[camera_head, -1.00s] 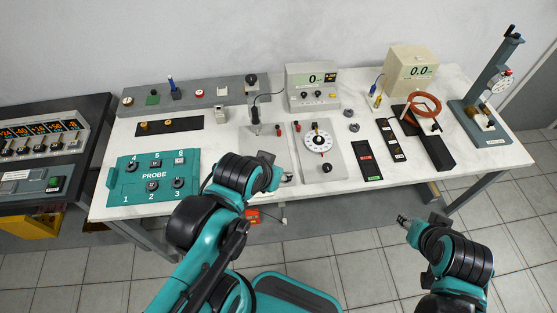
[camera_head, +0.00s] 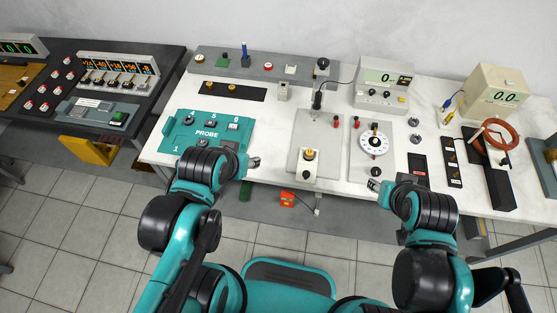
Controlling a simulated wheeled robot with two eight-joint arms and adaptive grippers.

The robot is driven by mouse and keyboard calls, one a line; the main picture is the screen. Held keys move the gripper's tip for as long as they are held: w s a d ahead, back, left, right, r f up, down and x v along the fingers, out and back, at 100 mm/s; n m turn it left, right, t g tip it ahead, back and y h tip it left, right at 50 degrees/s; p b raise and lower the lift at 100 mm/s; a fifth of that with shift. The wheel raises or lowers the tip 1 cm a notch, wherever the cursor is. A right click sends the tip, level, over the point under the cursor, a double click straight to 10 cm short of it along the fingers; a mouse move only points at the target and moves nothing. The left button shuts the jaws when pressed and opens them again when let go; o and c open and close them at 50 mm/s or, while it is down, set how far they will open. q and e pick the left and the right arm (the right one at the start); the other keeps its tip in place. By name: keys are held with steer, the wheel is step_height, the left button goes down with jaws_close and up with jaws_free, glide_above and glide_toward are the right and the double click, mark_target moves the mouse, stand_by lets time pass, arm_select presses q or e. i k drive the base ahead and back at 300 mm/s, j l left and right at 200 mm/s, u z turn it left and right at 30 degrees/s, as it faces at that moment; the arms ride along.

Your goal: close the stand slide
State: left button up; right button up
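A grey stand plate (camera_head: 309,132) lies at the middle of the table. A black upright probe (camera_head: 317,99) with a cable stands at its back. A pale block with a brass and black knob (camera_head: 309,155) sits at its front end; I cannot tell which part is the slide or how far it is open. My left gripper (camera_head: 253,162) is left of the plate, near the teal probe panel's right edge, apart from the knob. My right gripper (camera_head: 373,180) is right of the plate near the table's front edge. Both look empty; their finger gaps are too small to judge.
The teal probe panel (camera_head: 208,138) lies left, partly behind my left arm. A dial plate (camera_head: 374,143) lies right of the stand, with black strips (camera_head: 452,163) beyond it. A meter box (camera_head: 383,85) stands behind. Bare white table shows between the teal panel and the stand.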

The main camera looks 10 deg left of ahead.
mark_target(308, 163)
steer(key=k+j, duration=0.3)
steer(key=j, duration=0.15)
steer(key=k+j, duration=0.35)
steer(key=j, duration=0.1)
